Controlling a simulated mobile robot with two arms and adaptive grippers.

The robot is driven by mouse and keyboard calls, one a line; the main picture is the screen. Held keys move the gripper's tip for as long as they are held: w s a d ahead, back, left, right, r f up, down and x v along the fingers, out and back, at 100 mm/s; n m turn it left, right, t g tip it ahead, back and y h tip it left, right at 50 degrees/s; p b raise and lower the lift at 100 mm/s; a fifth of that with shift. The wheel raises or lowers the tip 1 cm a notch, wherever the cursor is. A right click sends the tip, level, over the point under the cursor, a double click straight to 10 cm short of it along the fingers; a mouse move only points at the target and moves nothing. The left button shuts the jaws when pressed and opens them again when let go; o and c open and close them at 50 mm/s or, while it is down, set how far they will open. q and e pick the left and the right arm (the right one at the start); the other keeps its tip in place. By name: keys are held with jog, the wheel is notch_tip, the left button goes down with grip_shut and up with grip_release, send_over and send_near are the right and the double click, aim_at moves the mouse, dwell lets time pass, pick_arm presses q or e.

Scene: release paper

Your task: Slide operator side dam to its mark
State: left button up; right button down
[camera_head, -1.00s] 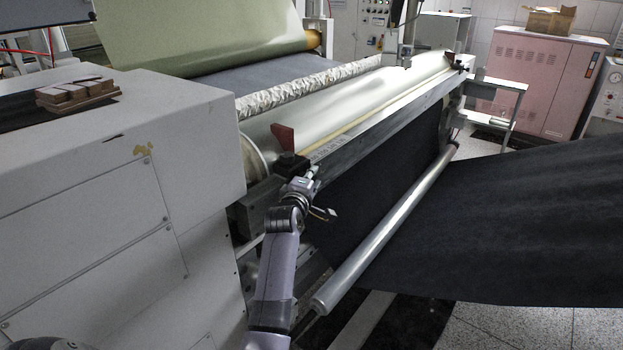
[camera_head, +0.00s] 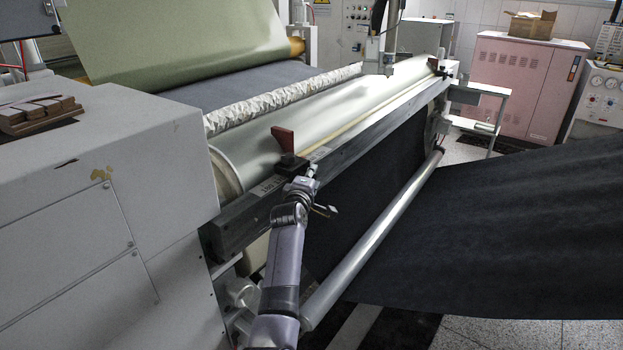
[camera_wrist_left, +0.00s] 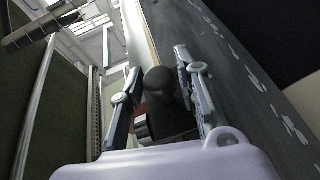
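The operator side dam is a dark red plate (camera_head: 284,139) on a black block (camera_head: 291,165). It stands at the near end of the pale roller (camera_head: 300,115), on the long dark bar (camera_head: 370,130). My left gripper (camera_head: 308,184) is at the block's front side. In the left wrist view its fingers (camera_wrist_left: 160,98) lie on both sides of a rounded black knob (camera_wrist_left: 162,84) and appear closed on it. My right gripper is not in view.
A second red dam (camera_head: 433,64) sits at the bar's far end. A vertical grey head (camera_head: 389,60) hangs over the roller. Dark fabric (camera_head: 500,230) stretches right over a metal tube (camera_head: 375,240). A white housing (camera_head: 90,210) stands at left.

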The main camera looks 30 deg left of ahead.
pick_arm(q)
jog(key=shift+o, duration=1.2)
jog(key=shift+s, duration=0.1)
jog(key=f+v, duration=0.1)
jog(key=v, duration=0.6)
jog(key=shift+s+r, duration=0.15)
jog(key=shift+r, duration=0.35)
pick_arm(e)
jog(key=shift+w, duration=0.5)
